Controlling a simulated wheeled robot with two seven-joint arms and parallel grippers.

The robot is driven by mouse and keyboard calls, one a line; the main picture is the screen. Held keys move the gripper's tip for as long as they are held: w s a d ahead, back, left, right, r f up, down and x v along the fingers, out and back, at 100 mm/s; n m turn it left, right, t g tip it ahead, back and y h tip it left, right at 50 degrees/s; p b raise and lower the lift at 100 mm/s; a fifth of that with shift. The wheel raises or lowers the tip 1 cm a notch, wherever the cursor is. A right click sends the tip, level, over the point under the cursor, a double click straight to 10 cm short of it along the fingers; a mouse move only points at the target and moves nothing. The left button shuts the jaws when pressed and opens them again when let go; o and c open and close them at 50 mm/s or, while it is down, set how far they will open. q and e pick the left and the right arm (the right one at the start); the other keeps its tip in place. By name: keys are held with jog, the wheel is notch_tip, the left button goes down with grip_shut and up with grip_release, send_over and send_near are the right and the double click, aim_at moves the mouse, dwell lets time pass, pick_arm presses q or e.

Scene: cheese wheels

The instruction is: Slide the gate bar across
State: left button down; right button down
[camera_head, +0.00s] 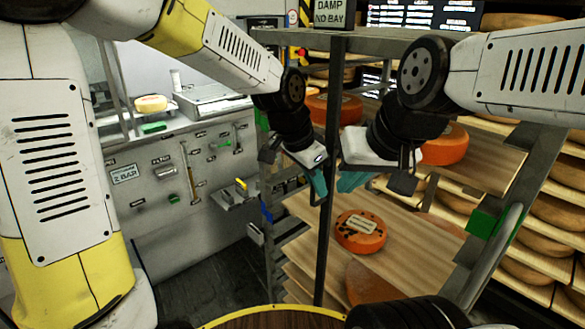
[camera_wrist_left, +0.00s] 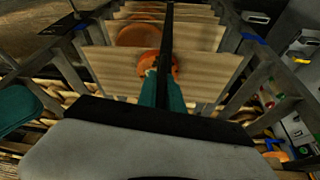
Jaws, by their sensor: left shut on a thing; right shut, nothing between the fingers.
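The gate bar (camera_head: 326,240) is a dark upright bar crossing the open front of a metal rack (camera_head: 372,44). My left gripper (camera_head: 319,188) is shut on the bar at about mid-height, with its teal fingers on either side. In the left wrist view the dark bar (camera_wrist_left: 168,45) runs down between the teal fingers of the left gripper (camera_wrist_left: 162,88). My right gripper (camera_head: 353,181) is shut and empty, just right of the bar and apart from it. The bar's lower end is hard to make out.
An orange cheese wheel (camera_head: 361,231) lies on a wooden shelf board (camera_head: 425,250) behind the bar. A sign (camera_head: 331,13) stands on the rack's top. A green block (camera_head: 484,222) is on the right post. A grey wall panel (camera_head: 175,230) with fittings stands left.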

pick_arm(q)
jog(key=shift+s+d, duration=0.45)
jog(key=shift+s, duration=0.15)
jog(key=shift+s+d, duration=0.4)
jog(key=shift+s, duration=0.2)
jog(key=c, duration=1.5)
grip_release()
jog(key=shift+d, duration=0.1)
jog(key=shift+r, duration=0.1)
jog(key=v, duration=0.7)
jog(key=shift+s+a+r, duration=0.1)
jog(key=shift+a+r, duration=0.1)
jog(key=shift+r, duration=0.1)
